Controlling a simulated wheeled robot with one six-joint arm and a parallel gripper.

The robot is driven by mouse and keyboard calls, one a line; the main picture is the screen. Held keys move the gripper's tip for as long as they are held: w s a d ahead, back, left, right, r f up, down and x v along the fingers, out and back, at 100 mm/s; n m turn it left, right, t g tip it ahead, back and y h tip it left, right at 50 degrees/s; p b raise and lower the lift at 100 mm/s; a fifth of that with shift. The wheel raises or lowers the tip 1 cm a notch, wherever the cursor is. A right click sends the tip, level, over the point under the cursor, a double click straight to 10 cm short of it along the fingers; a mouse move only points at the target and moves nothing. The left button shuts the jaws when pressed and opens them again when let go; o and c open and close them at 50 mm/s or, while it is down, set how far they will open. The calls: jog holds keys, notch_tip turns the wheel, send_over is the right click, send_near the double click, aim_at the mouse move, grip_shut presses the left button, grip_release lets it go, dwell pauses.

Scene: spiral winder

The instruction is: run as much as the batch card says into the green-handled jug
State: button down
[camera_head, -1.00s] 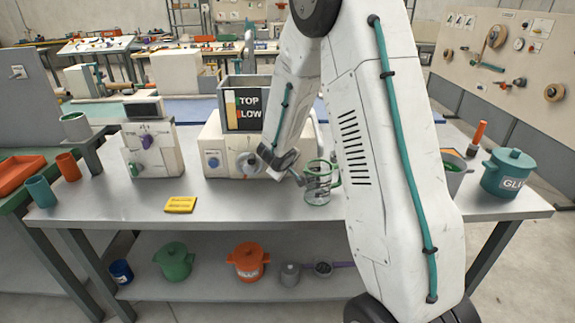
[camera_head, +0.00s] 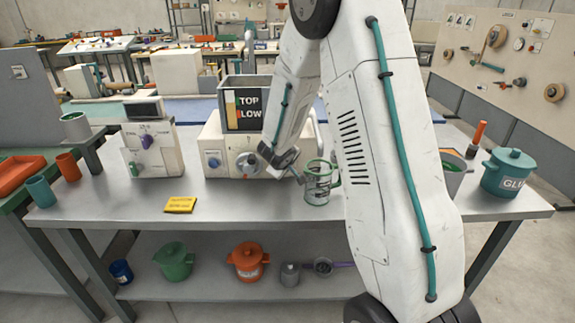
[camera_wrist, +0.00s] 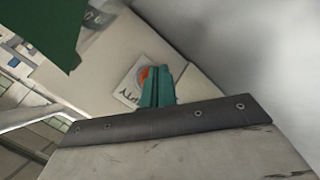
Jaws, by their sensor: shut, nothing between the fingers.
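The jug (camera_head: 317,188) is clear with a green rim and base, and stands upright on the bench right of the machine (camera_head: 225,143). My arm hides part of the scene around it. The yellow batch card (camera_head: 180,205) lies flat on the bench; its writing is too small to read. The machine's front has a blue knob (camera_head: 213,160) and a grey dial (camera_head: 247,162). My gripper (camera_head: 270,153) is beside the dial; contact cannot be told. In the wrist view its teal fingers (camera_wrist: 157,84) are shut and empty, in front of a label (camera_wrist: 133,84) ending in "PTY".
A box with a purple knob (camera_head: 147,142) stands left. A teal pot (camera_head: 508,172) stands right. Several pots are on the shelf below. The bench front near the card is clear.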

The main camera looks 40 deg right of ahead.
jog(key=shift+w+d, duration=0.2)
jog(key=shift+w, duration=0.15)
dwell(0.4)
jog(key=shift+s, duration=0.15)
dwell(2.7)
jog(key=shift+s+a, duration=0.45)
jog(key=shift+s, duration=0.15)
jog(key=shift+s+a, duration=0.75)
jog(key=shift+s, duration=0.3)
jog(key=shift+s+a, duration=0.7)
jog(key=shift+s, duration=0.3)
dwell(1.0)
jog(key=s+a, duration=0.2)
jog(key=s, duration=0.1)
jog(key=shift+s, duration=0.1)
